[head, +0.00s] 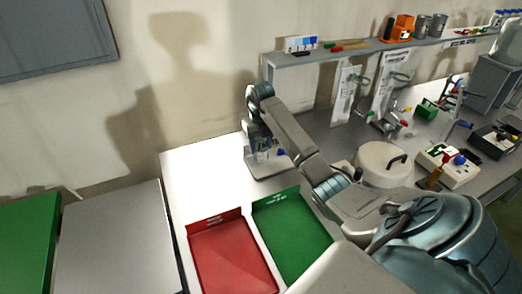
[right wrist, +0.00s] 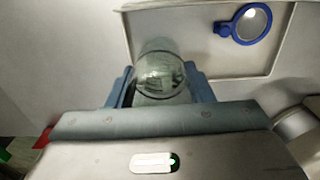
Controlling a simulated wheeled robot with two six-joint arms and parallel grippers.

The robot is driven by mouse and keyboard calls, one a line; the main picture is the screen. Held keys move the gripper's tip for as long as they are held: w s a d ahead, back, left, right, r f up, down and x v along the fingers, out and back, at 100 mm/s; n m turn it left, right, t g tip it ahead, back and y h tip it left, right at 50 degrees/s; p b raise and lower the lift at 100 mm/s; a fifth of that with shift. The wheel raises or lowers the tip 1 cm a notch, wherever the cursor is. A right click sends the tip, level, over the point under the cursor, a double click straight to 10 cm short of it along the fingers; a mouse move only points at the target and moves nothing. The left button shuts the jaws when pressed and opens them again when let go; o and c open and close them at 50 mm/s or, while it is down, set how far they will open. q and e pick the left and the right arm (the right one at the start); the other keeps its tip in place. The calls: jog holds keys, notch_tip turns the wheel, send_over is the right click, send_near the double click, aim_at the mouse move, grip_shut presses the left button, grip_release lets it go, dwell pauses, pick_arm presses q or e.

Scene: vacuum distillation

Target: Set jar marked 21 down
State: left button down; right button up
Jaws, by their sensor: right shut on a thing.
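A clear glass jar (right wrist: 160,70) stands between the two blue-grey fingers of my right gripper (right wrist: 160,88) in the right wrist view. The fingers are shut on its sides. No number on the jar is readable. In the head view my right gripper (head: 262,146) is at the back of the white table, over a light grey tray (head: 268,171). The jar is too small and covered to make out clearly there. I cannot tell whether its base touches the surface below. My left gripper is not in view.
A blue-rimmed round lens (right wrist: 251,22) lies in the tray beside the jar. A red tray (head: 232,262) and a green tray (head: 293,235) are in front. A round lidded pot (head: 381,163) stands to the right. The wall shelf (head: 360,52) is behind my arm.

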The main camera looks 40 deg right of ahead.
aim_at(261, 150)
jog(key=shift+f+b, duration=0.8)
jog(key=shift+f, duration=0.75)
jog(key=shift+f, duration=0.15)
jog(key=o, duration=1.1)
jog(key=shift+r+b, duration=0.3)
jog(key=shift+r, duration=0.4)
notch_tip(261, 150, up, 5)
jog(key=shift+d+f+p, duration=0.1)
jog(key=shift+p, duration=1.15)
notch_tip(261, 150, up, 6)
jog(key=p, duration=0.6)
